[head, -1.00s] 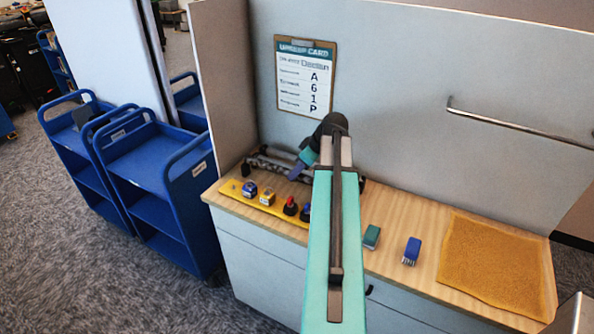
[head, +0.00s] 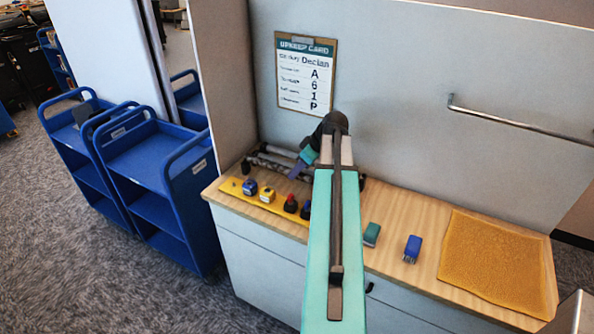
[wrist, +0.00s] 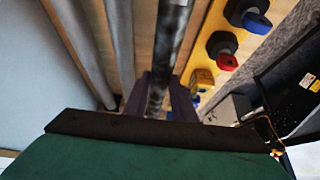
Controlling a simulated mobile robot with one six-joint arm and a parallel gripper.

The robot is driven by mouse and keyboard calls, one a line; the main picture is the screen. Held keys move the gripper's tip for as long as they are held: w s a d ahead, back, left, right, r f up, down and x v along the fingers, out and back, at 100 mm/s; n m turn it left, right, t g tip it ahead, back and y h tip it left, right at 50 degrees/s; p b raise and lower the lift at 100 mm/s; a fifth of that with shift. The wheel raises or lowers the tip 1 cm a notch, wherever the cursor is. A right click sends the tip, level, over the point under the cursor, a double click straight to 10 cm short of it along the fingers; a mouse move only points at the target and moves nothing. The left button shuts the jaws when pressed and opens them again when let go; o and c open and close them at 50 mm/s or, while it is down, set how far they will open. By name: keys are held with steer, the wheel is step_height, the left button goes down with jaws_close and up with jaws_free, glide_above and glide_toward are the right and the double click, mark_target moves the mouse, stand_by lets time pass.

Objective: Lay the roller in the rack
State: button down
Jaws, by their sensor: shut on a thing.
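The roller (wrist: 172,45) is a long dark, mottled cylinder in the wrist view, running away from the camera between my purple fingers. My gripper (wrist: 170,97) is shut on it. In the head view my gripper (head: 294,174) is low over the back left of the counter, by the rack (head: 262,161). The rack holds long grey bars against the back panel. Similar pale bars (wrist: 120,45) run alongside the roller in the wrist view. My arm hides the rack's right part, and I cannot tell whether the roller touches the rack.
A yellow strip (head: 234,188) with several coloured knobs lies in front of the rack. A green brush (head: 371,234), a blue brush (head: 412,248) and a tan mat (head: 495,262) lie to the right. A card (head: 306,75) and a metal rail (head: 520,125) are on the back panel.

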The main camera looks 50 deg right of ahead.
steer(key=shift+f+b, duration=1.05)
steer(key=shift+f, duration=0.45)
stand_by(1.1)
steer(key=c, duration=1.4)
jaws_free()
steer(key=shift+s, duration=0.1)
steer(key=shift+b+v, duration=1.6)
steer(key=shift+v, duration=5.3)
steer(key=shift+r, duration=0.15)
